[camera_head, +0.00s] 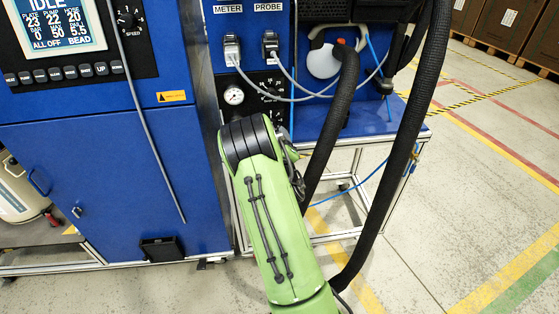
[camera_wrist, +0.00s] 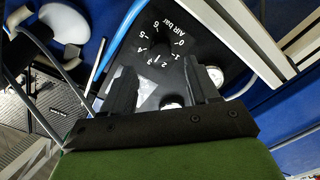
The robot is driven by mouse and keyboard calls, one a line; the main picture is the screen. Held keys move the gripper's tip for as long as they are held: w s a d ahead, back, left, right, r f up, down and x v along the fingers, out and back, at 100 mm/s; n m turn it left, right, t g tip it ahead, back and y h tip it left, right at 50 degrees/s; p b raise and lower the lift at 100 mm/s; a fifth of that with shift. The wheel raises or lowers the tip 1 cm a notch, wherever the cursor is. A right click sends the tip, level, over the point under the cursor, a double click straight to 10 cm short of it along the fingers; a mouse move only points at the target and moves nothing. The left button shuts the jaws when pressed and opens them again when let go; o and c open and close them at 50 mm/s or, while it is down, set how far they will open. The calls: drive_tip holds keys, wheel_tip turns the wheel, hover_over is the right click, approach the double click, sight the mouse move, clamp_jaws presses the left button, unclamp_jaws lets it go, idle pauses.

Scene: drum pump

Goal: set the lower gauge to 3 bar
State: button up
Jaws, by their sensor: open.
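A black panel (camera_wrist: 170,30) with white numbers and the words "AIR bar" fills the middle of the wrist view. A white round gauge (camera_wrist: 215,76) shows beside my right finger. Another pale round face (camera_wrist: 172,101) shows partly between the fingers; I cannot tell if it is the lower gauge. No needle is readable on either. My gripper (camera_wrist: 157,68) is open in front of this panel, with nothing visibly held. In the head view one gauge (camera_head: 233,96) shows on the panel; the area below it and my gripper are hidden behind my green arm.
Grey cables run from the METER (camera_head: 231,50) and PROBE (camera_head: 270,44) sockets across the panel. Thick black hoses (camera_head: 405,150) hang to the right of my arm. A blue tube (camera_wrist: 118,45) crosses near the fingers. The floor at right is open.

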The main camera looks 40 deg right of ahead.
drive_tip(key=v, duration=0.9)
drive_tip(key=shift+s+a, duration=0.25)
drive_tip(key=shift+s, duration=0.05)
drive_tip(key=s+a+r+m+g+y, duration=0.15)
drive_tip(key=a+r+g+y, duration=0.4)
drive_tip(key=a, duration=0.95)
drive_tip(key=s+a+r+g+y, duration=0.25)
drive_tip(key=s+a, duration=0.35)
drive_tip(key=s, duration=0.3)
drive_tip(key=s+a+r+g+y, duration=0.1)
drive_tip(key=s+a+r+y, duration=0.3)
drive_tip(key=s, duration=0.6)
wheel_tip(320, 180, up, 15)
drive_tip(key=a+h+p, duration=0.1)
drive_tip(key=h+p, duration=0.1)
drive_tip(key=p, duration=1.5)
drive_tip(key=shift+w+m, duration=0.3)
drive_tip(key=shift+m, duration=0.05)
drive_tip(key=shift+a, duration=0.1)
